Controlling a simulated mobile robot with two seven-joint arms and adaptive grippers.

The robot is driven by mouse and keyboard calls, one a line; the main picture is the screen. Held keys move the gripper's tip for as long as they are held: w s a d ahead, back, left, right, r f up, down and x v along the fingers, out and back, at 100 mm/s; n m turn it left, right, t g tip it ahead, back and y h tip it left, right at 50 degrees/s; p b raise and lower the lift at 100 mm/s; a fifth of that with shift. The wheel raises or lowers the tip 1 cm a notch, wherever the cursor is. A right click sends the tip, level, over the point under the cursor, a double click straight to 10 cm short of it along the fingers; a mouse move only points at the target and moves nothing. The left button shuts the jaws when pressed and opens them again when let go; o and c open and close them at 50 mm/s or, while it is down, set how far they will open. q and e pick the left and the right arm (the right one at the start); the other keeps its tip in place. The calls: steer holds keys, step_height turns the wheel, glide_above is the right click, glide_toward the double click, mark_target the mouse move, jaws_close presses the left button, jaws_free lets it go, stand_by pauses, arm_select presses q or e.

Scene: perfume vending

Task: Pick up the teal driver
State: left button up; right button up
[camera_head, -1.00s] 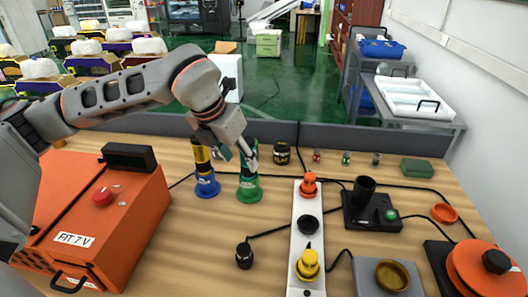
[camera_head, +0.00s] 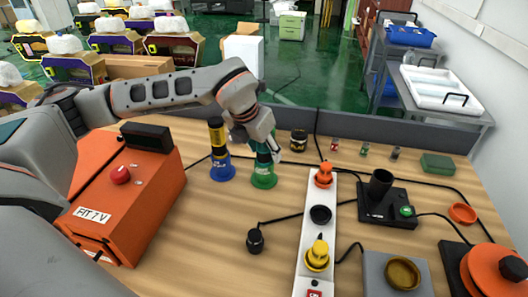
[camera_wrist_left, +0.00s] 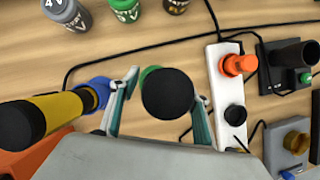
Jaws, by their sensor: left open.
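The teal driver (camera_head: 262,158) stands upright in a green round base (camera_head: 264,178) on the wooden table, partly hidden by my left gripper. In the left wrist view its round black top (camera_wrist_left: 167,93) shows between the fingers, seen from above. My left gripper (camera_head: 266,146) is open, with its fingers around the upper part of the driver. In the left wrist view a finger lies on each side of the black top, with a gap visible on the left. Whether either finger touches the driver cannot be told.
A yellow and black driver (camera_head: 217,140) stands close by on the left in a blue base (camera_head: 222,171). An orange box (camera_head: 150,185) is further left. A white power strip (camera_head: 316,235) with plugs, cables and a black stand (camera_head: 388,210) are to the right.

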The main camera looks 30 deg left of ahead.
arm_select(q)
jaws_close()
steer(key=shift+r, duration=0.1)
